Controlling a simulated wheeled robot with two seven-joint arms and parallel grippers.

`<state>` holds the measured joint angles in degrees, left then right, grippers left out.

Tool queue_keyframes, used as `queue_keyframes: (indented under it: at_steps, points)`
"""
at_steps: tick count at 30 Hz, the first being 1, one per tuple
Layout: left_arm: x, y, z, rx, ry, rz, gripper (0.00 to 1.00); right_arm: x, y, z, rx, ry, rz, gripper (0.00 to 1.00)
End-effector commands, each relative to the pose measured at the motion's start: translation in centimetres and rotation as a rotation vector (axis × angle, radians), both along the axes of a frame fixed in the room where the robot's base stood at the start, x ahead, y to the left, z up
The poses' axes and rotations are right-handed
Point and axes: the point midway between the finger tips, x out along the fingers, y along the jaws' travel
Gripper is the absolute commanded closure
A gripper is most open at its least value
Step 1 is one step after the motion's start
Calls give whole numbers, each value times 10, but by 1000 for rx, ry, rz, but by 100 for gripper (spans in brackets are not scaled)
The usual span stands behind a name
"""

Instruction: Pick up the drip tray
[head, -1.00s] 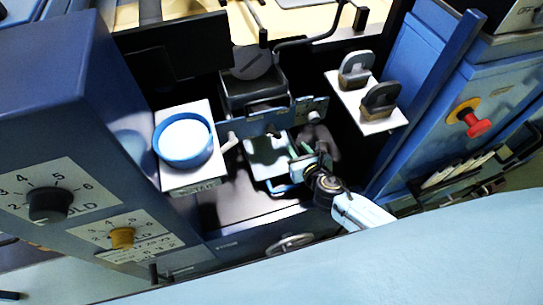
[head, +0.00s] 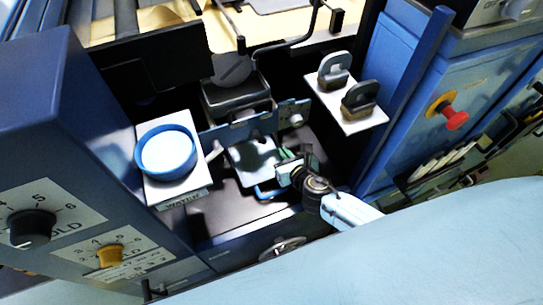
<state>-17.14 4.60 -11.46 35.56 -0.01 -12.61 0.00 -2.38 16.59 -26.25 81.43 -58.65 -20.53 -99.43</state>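A pale, flat tray (head: 250,165), which looks like the drip tray, lies in the dark recess of the machine below the blue bracket. My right gripper (head: 285,163) is at the tray's right side, its arm reaching in from the lower right. Green finger parts show close to the tray's right edge. The fingers are small and partly hidden, so I cannot tell whether they are open or shut, or touching the tray. A blue curved piece (head: 268,193) shows just below the tray. My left gripper is not in view.
A blue round dish (head: 166,150) sits on a white stand labelled WATER at the left. Two dark-handled blocks rest on a white shelf (head: 372,123) at the right. A red knob (head: 456,119) sticks out from the blue right panel. The blue dial housing (head: 50,130) walls the left.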

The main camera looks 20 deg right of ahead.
Motion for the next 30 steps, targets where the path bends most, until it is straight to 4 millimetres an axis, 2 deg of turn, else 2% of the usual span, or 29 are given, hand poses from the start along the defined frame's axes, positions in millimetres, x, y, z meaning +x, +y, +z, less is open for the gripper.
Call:
queue_keyframes:
  at_steps: [8,22,30]
  points:
    - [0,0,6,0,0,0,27,1,0,9,0,-4,1,100]
    - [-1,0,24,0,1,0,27,1,0,38,-1,-4,0,100]
    - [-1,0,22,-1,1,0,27,-18,-1,35,0,-1,1,100]
